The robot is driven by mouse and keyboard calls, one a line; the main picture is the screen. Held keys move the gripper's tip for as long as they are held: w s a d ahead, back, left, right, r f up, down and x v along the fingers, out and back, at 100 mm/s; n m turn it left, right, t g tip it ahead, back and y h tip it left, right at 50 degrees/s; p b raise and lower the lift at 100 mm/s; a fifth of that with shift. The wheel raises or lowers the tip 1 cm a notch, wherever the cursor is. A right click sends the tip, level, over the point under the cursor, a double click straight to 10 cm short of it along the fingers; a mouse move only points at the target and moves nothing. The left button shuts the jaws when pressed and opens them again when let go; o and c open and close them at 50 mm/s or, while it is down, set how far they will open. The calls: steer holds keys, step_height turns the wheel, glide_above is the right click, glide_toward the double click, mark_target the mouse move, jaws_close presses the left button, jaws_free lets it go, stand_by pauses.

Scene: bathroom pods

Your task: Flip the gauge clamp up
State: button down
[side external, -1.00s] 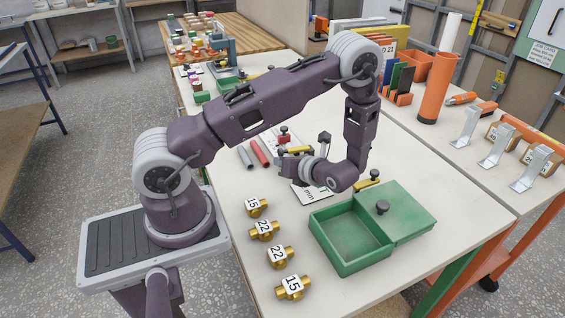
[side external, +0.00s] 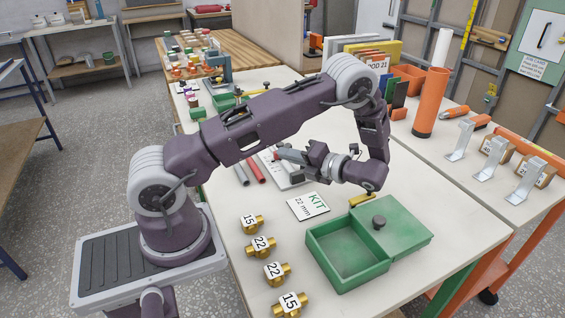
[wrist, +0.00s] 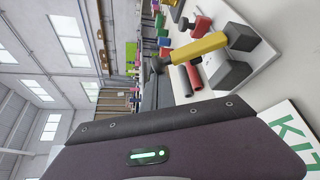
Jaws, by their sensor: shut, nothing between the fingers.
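The gauge fixture's white base (side external: 292,183) lies on the bench beyond the kit card. In the wrist view the clamp's yellow bar (wrist: 205,48) lies low across the base, between two dark grey blocks (wrist: 231,74), with a dark end at its left. A red part (wrist: 200,27) stands beside it. My gripper (side external: 283,154) is shut and empty, held over the fixture and pointing left. It hides most of the clamp in the side view. Whether it touches the clamp I cannot tell. My fingertips are not clearly seen in the wrist view.
A red tube (side external: 254,172) and a grey tube (side external: 241,175) lie left of the fixture. The kit card (side external: 308,206), brass fittings (side external: 263,246) and an open green box (side external: 345,279) are nearer. An orange cylinder (side external: 430,103) stands on the right bench.

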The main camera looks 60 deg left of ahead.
steer(key=shift+w+r, duration=0.45)
steer(key=shift+w, duration=0.2)
steer(key=shift+w+r, duration=0.45)
steer(key=shift+w, duration=0.15)
steer(key=shift+w+r, duration=0.25)
steer(key=shift+w, duration=0.55)
steer(key=shift+w+r, duration=0.25)
steer(key=shift+w, duration=0.7)
steer(key=v, duration=0.7)
steer(key=shift+s, duration=0.2)
